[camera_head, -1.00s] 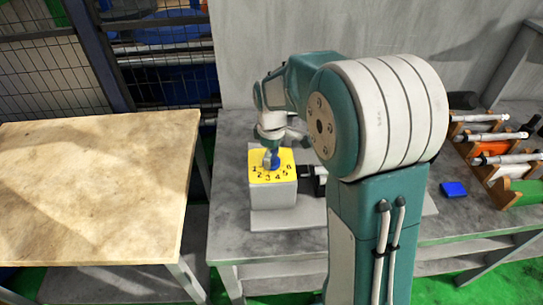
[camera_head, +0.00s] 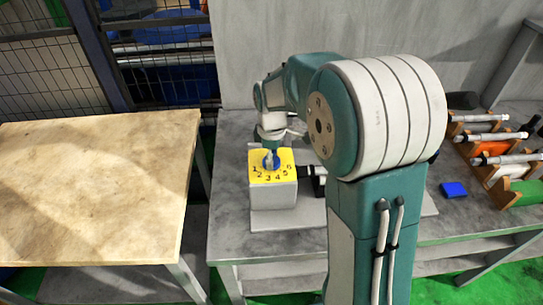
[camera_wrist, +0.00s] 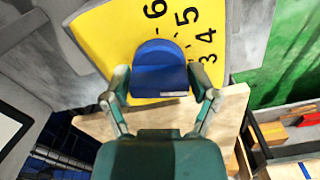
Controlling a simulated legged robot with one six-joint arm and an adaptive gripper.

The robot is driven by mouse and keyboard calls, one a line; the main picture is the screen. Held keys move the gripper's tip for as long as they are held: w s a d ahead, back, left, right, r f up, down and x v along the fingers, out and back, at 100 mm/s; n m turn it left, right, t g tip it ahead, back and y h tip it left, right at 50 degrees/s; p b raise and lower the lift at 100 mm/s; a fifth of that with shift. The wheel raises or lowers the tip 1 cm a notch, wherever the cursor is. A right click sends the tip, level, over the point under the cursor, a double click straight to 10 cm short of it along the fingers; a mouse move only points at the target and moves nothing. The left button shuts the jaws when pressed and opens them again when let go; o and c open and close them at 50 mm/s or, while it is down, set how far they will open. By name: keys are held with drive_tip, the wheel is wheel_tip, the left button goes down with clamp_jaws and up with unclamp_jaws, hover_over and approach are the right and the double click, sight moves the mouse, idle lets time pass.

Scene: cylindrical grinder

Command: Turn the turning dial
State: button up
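The turning dial is a blue knob (camera_head: 276,162) on the yellow numbered face of a pale box (camera_head: 272,196). It also shows in the wrist view as a blue, round-topped block (camera_wrist: 160,66), with the numbers 3 to 6 visible to its upper right. My gripper (camera_head: 271,156) points down at the dial from above. In the wrist view, my gripper's fingers (camera_wrist: 161,82) stand on both sides of the knob, close against it, and appear shut on it. The lower part of the knob and some of the numbers are hidden.
The box stands on a grey plate on a grey metal table (camera_head: 228,215). A wooden table (camera_head: 90,190) is on the left. A small blue block (camera_head: 454,189) and a rack with several tools (camera_head: 500,160) are on the right.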

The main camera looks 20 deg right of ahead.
drive_tip(key=shift+o, duration=0.4)
drive_tip(key=shift+f, duration=0.15)
drive_tip(key=shift+r, duration=0.35)
wheel_tip(320, 180, up, 10)
drive_tip(key=shift+w+r, duration=0.15)
drive_tip(key=shift+r, duration=0.55)
